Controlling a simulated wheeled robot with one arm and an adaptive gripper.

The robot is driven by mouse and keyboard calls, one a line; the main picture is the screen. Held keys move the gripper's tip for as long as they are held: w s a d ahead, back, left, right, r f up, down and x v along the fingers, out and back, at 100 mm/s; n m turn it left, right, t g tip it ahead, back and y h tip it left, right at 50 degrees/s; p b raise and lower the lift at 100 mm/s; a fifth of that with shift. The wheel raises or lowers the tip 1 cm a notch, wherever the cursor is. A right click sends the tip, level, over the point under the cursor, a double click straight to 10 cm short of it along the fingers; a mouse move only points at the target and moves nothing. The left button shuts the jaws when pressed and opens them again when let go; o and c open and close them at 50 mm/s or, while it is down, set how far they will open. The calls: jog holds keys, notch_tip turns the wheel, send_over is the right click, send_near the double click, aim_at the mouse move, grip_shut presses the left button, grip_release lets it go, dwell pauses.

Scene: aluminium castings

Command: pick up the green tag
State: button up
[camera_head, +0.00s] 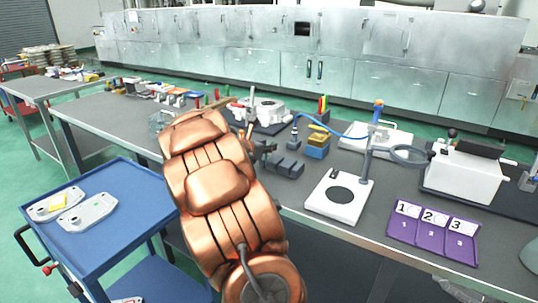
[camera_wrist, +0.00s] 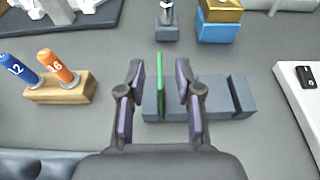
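The green tag (camera_wrist: 160,84) shows in the wrist view as a thin upright strip, seen nearly edge-on, at a grey slotted block (camera_wrist: 216,94). My gripper (camera_wrist: 159,70) is open, with one finger on each side of the tag. The tag is closer to the left finger, and a gap shows on both sides. I cannot tell how deep the fingers are relative to the tag. In the head view the grey block (camera_head: 285,166) lies just right of my gripper (camera_head: 262,146); I cannot make out the tag there.
A wooden stand (camera_wrist: 60,92) holding a blue and an orange numbered peg is left of my gripper. A yellow-and-blue block stack (camera_wrist: 218,24) stands behind. A white stand base (camera_head: 338,197) and a purple numbered board (camera_head: 432,240) are to the right on the bench.

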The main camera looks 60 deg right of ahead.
jog(key=shift+x, duration=0.95)
jog(key=shift+r, duration=0.1)
jog(key=shift+c, duration=0.4)
grip_shut()
